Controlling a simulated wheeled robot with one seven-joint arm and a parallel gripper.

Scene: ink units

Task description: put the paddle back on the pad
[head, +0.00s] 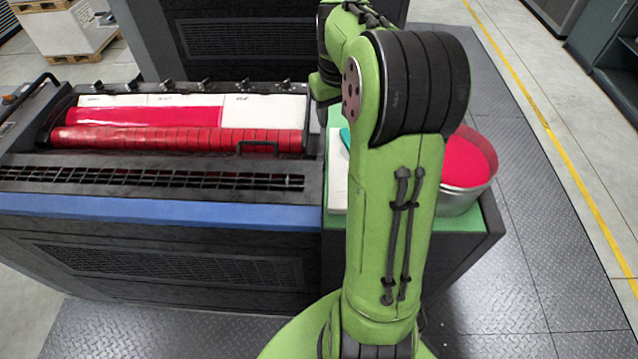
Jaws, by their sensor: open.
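A white flat piece (338,178), perhaps the pad, shows as a narrow strip on the green top beside the press, left of my arm. A small teal piece (345,138) shows at its far end against my arm; I cannot tell whether it is part of the paddle. My own green arm stands in front and covers most of this spot. My gripper is not visible, so its place relative to the paddle and pad cannot be told.
A metal bucket of red ink (468,165) stands on the green top (480,222), right of my arm. The press's ink trough (180,138) with red ink and a roller lies to the left. A blue rail (150,209) runs along its front. Open plated floor (540,190) lies right.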

